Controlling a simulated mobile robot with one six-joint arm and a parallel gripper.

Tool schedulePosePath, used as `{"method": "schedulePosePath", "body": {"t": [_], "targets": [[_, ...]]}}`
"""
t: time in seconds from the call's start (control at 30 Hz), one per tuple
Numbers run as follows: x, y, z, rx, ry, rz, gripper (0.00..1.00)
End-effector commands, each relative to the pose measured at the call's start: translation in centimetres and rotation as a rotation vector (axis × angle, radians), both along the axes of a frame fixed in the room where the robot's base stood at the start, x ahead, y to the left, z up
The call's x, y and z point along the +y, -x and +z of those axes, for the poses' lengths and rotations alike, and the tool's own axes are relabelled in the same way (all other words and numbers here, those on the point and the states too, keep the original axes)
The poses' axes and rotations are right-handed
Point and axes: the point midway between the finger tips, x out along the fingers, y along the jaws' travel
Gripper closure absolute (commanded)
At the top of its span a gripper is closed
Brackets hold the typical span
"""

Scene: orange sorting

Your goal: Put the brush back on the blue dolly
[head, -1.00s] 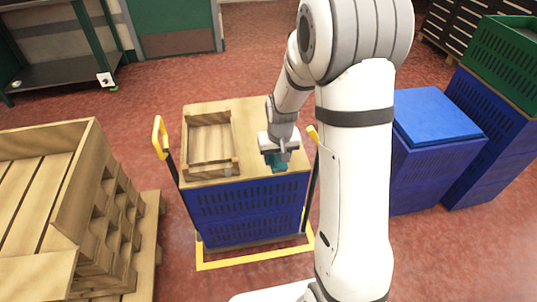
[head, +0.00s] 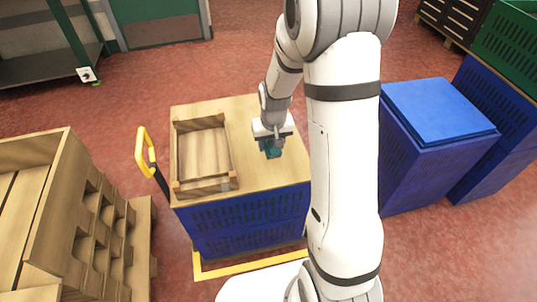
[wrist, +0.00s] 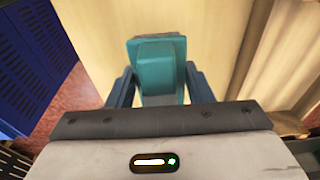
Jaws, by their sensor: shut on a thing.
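The brush (head: 271,151) shows as a small teal block in the head view. It also shows in the wrist view (wrist: 158,72), between the two dark fingers. My gripper (head: 270,146) is shut on it, over the right part of a wooden top (head: 262,182). I cannot tell whether the brush touches this top. The top lies on blue crates (head: 245,222) on a yellow-framed base (head: 215,271) with a yellow handle (head: 143,150); this looks like the dolly. The brush's far end is hidden.
An open wooden crate (head: 233,184) stands on the left of the top. Wooden pallets and a box (head: 60,200) stand at left. A blue-lidded crate stack (head: 435,108) stands at right, with green-topped crates (head: 508,50) behind. Red floor behind the dolly is clear.

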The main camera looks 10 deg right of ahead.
Motion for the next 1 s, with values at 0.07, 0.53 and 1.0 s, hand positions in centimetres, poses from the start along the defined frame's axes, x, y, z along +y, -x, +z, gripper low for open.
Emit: {"method": "schedulePosePath", "body": {"t": [0.07, 0.53, 1.0], "targets": [[0.1, 0.0, -1.2, 0.001, 0.000, 0.003, 0.75], [0.4, 0.0, -5.5, -0.001, 0.000, 0.010, 0.75], [0.5, 0.0, -5.6, -0.001, 0.000, 0.011, 0.39]]}}
